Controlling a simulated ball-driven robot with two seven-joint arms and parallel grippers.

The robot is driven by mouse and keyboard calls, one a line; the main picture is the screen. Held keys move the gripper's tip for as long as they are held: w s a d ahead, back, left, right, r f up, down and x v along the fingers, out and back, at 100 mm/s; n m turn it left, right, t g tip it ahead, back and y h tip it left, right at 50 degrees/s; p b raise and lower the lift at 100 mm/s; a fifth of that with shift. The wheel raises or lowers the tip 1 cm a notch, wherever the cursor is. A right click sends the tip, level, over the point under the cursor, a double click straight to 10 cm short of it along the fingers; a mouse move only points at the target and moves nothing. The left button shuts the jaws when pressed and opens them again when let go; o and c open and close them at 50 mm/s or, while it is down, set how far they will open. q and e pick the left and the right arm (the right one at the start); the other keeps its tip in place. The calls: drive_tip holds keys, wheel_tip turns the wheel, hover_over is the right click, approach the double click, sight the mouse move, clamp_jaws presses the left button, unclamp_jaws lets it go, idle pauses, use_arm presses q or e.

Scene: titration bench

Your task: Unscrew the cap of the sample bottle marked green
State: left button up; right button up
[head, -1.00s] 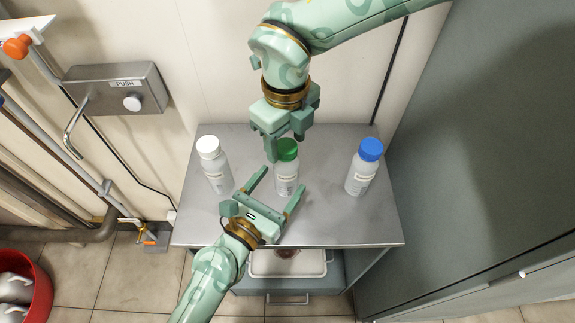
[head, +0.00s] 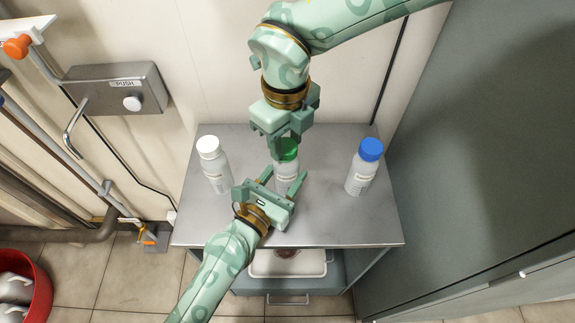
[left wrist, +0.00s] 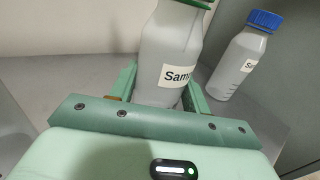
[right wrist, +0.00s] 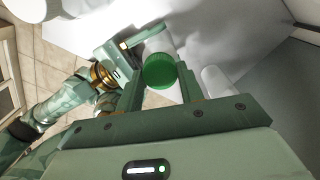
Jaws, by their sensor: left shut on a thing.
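The sample bottle marked green (head: 287,181) is white and stands upright in the middle of the bench, with its green cap (head: 289,150) on top. My left gripper (head: 286,174) is shut on the bottle's body from the front, one finger on each side, as the left wrist view also shows the bottle (left wrist: 172,60). My right gripper (head: 284,146) comes down from above at the cap. In the right wrist view the green cap (right wrist: 160,71) lies between its fingers, which look open. The fingers partly hide the cap in the head view.
A white-capped bottle (head: 214,164) stands to the left and a blue-capped bottle (head: 364,167) to the right on the metal bench (head: 345,222). A wall is behind, and a grey cabinet (head: 480,150) rises at the right.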

drive_tip(key=shift+c, duration=0.3)
drive_tip(key=n, duration=0.3)
drive_tip(key=shift+n, duration=0.3)
drive_tip(key=n, duration=0.8)
drive_tip(key=shift+n, duration=0.4)
drive_tip(key=n, duration=0.4)
drive_tip(key=shift+n, duration=0.4)
drive_tip(key=o, duration=0.9)
